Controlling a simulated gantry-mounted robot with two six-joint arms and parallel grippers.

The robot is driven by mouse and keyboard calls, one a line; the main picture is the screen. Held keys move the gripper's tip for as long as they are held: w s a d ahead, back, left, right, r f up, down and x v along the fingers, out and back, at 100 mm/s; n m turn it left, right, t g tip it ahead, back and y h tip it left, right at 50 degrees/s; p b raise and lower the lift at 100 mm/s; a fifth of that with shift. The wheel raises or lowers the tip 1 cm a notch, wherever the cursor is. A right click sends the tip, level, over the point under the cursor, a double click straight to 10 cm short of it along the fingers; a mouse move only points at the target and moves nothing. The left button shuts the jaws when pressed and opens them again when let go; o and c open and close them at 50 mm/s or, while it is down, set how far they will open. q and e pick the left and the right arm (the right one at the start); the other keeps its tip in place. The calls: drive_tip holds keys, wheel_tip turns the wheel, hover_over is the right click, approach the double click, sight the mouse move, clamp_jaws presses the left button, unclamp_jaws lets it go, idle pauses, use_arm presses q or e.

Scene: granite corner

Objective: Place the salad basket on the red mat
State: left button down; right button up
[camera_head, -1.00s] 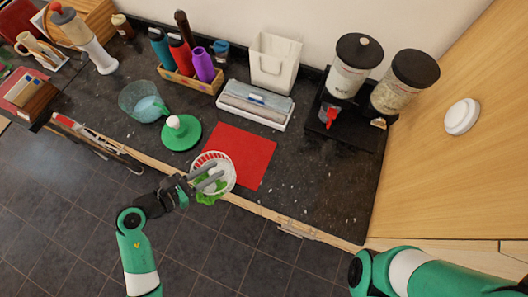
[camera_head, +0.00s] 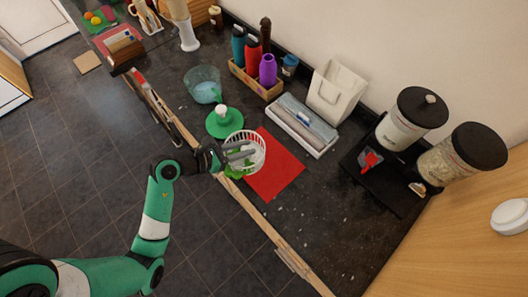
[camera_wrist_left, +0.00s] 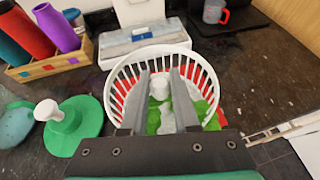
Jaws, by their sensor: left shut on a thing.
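The white slatted salad basket (camera_head: 260,150) is at the left corner of the red mat (camera_head: 285,172), overlapping it in the head view. I cannot tell whether it touches the mat. Green and white salad pieces (camera_wrist_left: 203,107) show inside the basket (camera_wrist_left: 206,68) in the left wrist view, and red shows through its slats. My left gripper (camera_head: 250,152) reaches into the basket from the left and is shut on it, with a white knob at the fingertips (camera_wrist_left: 160,84). The fingers hide part of the basket. My right gripper is out of view.
A green lid with a white knob (camera_head: 224,122) and a clear bowl (camera_head: 203,86) stand left of the basket. A wooden bottle box (camera_head: 255,85) and a white-and-blue box (camera_head: 303,124) are behind. Dispensers (camera_head: 412,118) stand right. Counter right of the mat is clear.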

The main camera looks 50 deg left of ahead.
sight(261, 149)
use_arm(q)
drive_tip(key=w+f, duration=0.3)
drive_tip(key=w+d+f+b, duration=0.1)
drive_tip(key=w+f, duration=0.2)
drive_tip(key=shift+w+d, duration=0.1)
drive_tip(key=shift+d, duration=0.05)
drive_tip(key=shift+w+f+b, duration=0.15)
drive_tip(key=shift+f+b, duration=0.15)
drive_tip(key=shift+f, duration=0.65)
drive_tip(key=shift+w+f+b, duration=0.1)
drive_tip(key=shift+f+b, duration=0.15)
drive_tip(key=shift+f, duration=0.65)
drive_tip(key=shift+f, duration=0.15)
drive_tip(key=c, duration=0.7)
unclamp_jaws()
drive_tip(key=shift+o, duration=0.2)
